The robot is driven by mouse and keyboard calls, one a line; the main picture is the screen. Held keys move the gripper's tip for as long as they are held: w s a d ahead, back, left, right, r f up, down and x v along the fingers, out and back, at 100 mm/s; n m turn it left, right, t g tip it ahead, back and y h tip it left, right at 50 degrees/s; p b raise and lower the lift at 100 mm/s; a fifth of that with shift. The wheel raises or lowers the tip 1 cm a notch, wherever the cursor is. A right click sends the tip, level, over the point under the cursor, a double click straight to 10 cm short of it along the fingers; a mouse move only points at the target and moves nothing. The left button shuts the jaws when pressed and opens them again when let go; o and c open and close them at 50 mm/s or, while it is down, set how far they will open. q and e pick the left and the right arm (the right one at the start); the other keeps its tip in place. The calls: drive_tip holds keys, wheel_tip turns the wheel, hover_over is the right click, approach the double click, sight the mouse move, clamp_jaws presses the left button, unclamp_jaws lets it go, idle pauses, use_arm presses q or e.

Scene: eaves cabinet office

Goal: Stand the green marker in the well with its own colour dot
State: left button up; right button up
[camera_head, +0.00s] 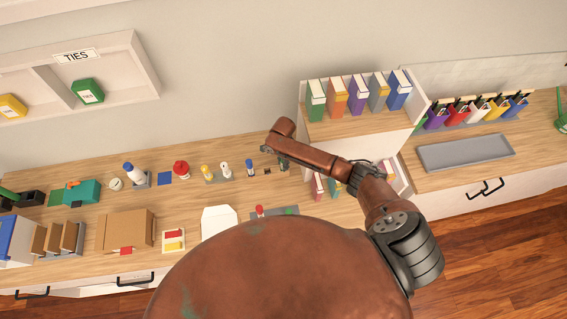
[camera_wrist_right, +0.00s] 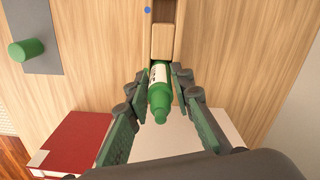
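The green marker (camera_wrist_right: 160,95) has a white label and a narrow green end pointing towards the wrist camera. My right gripper (camera_wrist_right: 163,80) has its dark fingers against both sides of the marker and looks shut on it. In the head view my right gripper (camera_head: 276,158) is over the back of the counter, left of the binder shelf, and the marker cannot be made out there. A grey plate (camera_wrist_right: 42,18) carries a green cylinder (camera_wrist_right: 26,50). A blue dot (camera_wrist_right: 147,10) is beside a pale block (camera_wrist_right: 162,42) with a dark recess. No green dot is discernible. My left gripper is out of view.
The shelf of coloured binders (camera_head: 358,125) stands close on the right. A blue marker (camera_head: 249,165), white bottle (camera_head: 223,168) and yellow bottle (camera_head: 207,173) stand left of my gripper. A red piece (camera_head: 259,211) is on the front plate.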

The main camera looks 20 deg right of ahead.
drive_tip(key=o, duration=0.4)
drive_tip(key=shift+c, duration=0.2)
drive_tip(key=shift+r, duration=0.1)
wheel_tip(320, 180, up, 12)
drive_tip(key=shift+f, duration=0.1)
idle(0.6)
